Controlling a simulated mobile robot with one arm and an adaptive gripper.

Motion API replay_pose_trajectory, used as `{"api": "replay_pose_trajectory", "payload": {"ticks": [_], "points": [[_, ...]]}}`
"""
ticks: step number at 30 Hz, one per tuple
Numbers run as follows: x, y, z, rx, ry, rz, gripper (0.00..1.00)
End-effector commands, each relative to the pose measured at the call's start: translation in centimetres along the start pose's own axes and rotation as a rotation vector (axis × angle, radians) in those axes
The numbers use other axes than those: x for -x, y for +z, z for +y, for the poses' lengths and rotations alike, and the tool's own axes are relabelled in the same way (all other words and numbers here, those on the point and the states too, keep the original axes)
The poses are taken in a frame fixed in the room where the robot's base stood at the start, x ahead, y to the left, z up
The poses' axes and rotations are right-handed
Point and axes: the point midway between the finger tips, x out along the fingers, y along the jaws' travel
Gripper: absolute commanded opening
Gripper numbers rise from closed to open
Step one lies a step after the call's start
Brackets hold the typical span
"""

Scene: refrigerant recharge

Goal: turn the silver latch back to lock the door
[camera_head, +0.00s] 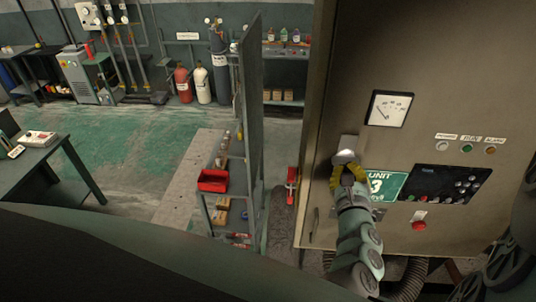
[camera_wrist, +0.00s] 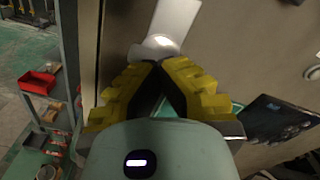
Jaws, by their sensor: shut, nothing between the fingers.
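The silver latch (camera_head: 345,156) is on the left side of the tan cabinet door (camera_head: 440,100), above the green "UNIT 3" sign (camera_head: 387,185). In the wrist view the latch (camera_wrist: 172,22) shows as a bright plate with a rounded lower part, tilted slightly to the right. My gripper (camera_head: 346,168) has yellow fingers and is at the latch's lower end. In the wrist view the fingertips (camera_wrist: 158,66) meet just below the rounded part, with nothing seen between them. I cannot tell whether they touch the latch. The door looks flush with the cabinet.
A gauge (camera_head: 389,108) is above and right of the latch, and a button panel (camera_head: 447,186) is to the right. A dark shelf rack (camera_head: 245,130) with a red bin (camera_head: 213,181) stands left of the cabinet. Green floor (camera_head: 140,140) is open farther left.

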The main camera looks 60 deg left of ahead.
Motion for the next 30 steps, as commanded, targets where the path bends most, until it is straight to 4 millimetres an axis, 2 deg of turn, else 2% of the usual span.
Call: {"api": "replay_pose_trajectory", "payload": {"ticks": [5, 16, 25, 30], "points": [[-0.03, 0.04, -0.03, -0.11, 0.0, 0.0, 0.0], [-0.03, 0.05, -0.06, -0.14, 0.0, 0.0, 0.0], [-0.04, 0.14, -0.26, -0.42, -0.004, 0.0, 0.0], [-0.04, 0.06, -0.01, -0.505, 0.001, -0.001, 0.0]]}}
